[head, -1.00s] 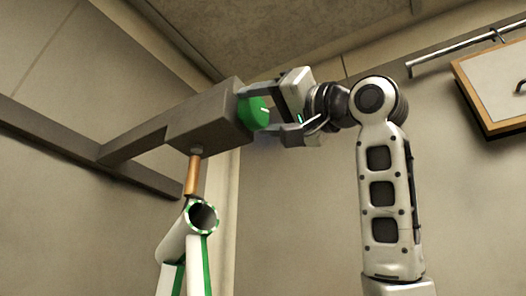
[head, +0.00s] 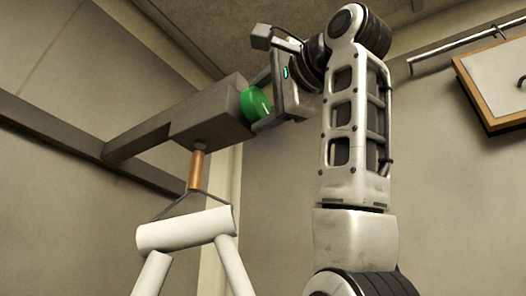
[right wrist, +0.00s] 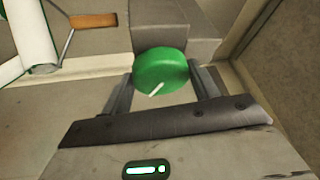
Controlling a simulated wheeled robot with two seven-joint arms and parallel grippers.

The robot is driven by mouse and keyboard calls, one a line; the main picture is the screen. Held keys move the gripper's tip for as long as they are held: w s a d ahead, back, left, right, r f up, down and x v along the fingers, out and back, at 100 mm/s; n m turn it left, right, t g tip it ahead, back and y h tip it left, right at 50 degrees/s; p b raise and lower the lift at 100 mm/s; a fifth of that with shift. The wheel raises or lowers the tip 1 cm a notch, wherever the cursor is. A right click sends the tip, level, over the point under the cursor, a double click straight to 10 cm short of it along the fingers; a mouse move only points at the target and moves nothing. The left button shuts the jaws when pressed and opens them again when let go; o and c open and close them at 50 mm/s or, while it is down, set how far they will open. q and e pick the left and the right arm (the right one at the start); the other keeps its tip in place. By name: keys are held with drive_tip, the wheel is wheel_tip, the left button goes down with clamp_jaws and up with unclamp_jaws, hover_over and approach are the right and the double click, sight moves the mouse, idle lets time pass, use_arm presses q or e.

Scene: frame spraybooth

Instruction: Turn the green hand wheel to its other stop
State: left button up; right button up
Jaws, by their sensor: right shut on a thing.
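The green hand wheel (head: 255,103) sits on the right end face of a grey box (head: 206,112) at the end of a wall beam. A white line marks its face. My right gripper (head: 266,100) is shut on the wheel, with one finger on each side of its rim. In the right wrist view the wheel (right wrist: 160,68) lies between the two fingers, and its white line slants to the lower left. A copper-coloured rod (head: 196,170) hangs under the box and carries a white tubular frame (head: 186,229) on a thin wire hook. My left gripper is not in view.
A wood-edged panel (head: 495,80) hangs on the wall at the right, below a metal rail (head: 460,48). The grey beam (head: 50,120) runs along the left wall. Plain wall lies between the box and the panel, behind my right arm.

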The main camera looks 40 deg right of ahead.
drive_tip(key=m, duration=0.1)
drive_tip(key=m+g+p, duration=0.1)
drive_tip(key=m, duration=0.1)
drive_tip(key=shift+a+r+m+h, duration=0.1)
drive_tip(key=shift+r+m+h, duration=0.15)
drive_tip(key=shift+m+h, duration=0.15)
drive_tip(key=m+g+p, duration=0.1)
drive_tip(key=m, duration=0.1)
drive_tip(key=shift+r+m+g+p, duration=0.1)
drive_tip(key=shift+m+g+p, duration=0.2)
drive_tip(key=shift+p, duration=0.05)
drive_tip(key=m+g, duration=0.1)
drive_tip(key=m, duration=0.1)
drive_tip(key=shift+m+y+p, duration=0.3)
drive_tip(key=shift+p, duration=0.05)
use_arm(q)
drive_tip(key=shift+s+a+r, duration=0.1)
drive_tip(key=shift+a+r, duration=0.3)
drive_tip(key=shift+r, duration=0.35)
use_arm(e)
drive_tip(key=shift+m+g, duration=0.5)
drive_tip(key=shift+m, duration=0.4)
drive_tip(key=shift+y, duration=0.3)
drive_tip(key=o, duration=1)
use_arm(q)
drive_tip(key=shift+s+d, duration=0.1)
